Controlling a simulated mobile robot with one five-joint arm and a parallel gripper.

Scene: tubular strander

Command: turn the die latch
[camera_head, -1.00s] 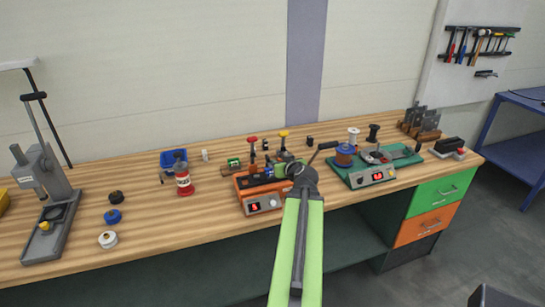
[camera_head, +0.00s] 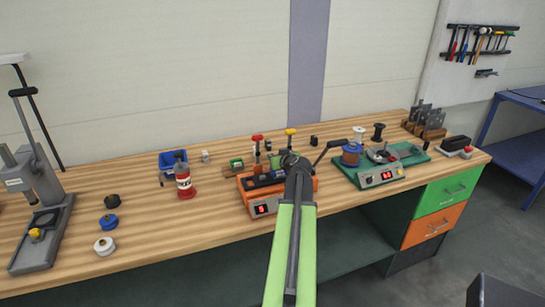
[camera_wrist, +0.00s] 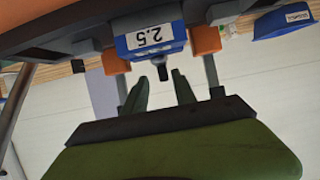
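The orange machine (camera_head: 284,200) with a red lit display stands on the bench. In the wrist view a blue die block (camera_wrist: 150,37) marked "2.5" sits between two orange posts. A small black peg (camera_wrist: 163,73), which looks like the die latch, sticks out from the block. My gripper (camera_wrist: 160,77) is open, with its two dark fingers apart. The peg appears between the fingertips in the picture; I cannot tell whether they touch it. In the head view my wrist covers part of the machine and hides the fingers and die block.
Red and yellow knobs (camera_head: 290,132) rise behind the machine. A black crank handle (camera_head: 331,145) stands at its right. A green machine (camera_head: 346,172) with spools is further right.

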